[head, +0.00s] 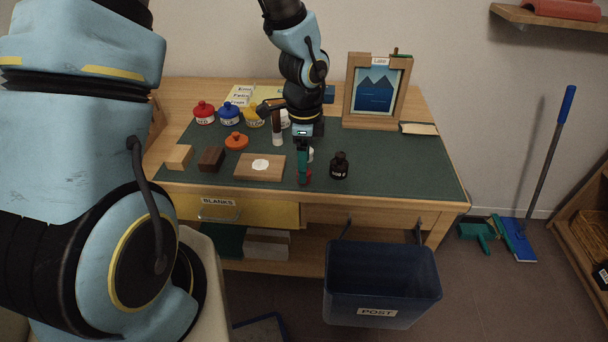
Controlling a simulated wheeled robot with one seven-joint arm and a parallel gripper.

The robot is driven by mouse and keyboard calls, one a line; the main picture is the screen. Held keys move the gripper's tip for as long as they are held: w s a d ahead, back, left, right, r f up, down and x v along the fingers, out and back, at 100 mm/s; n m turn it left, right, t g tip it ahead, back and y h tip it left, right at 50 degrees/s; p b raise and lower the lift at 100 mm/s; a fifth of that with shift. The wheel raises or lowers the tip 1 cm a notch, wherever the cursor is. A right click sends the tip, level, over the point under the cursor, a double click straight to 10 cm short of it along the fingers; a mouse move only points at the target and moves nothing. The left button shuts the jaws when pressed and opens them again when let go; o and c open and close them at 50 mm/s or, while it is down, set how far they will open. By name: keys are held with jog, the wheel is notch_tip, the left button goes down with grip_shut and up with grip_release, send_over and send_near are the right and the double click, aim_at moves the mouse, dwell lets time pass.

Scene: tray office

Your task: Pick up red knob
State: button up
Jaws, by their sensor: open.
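My gripper (304,168) reaches down over the front middle of the dark green desk mat (390,165). Its jaws are open. A small red patch (309,172), which may be the red knob, shows at the lower end of the jaws. It is mostly hidden by the near green finger, and I cannot tell whether they touch. A red jar (203,114) with a knobbed lid stands at the back left of the mat. An orange-red knobbed lid (236,142) lies in front of the jars.
A dark bottle (339,166) stands close right of my gripper. A wooden board (248,168) and blocks (179,157) lie left. Blue (228,115) and yellow (254,118) jars stand behind. A framed picture (375,92) stands back right. A blue bin (381,285) is in front.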

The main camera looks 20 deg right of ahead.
jog(key=shift+f, duration=0.8)
grip_shut()
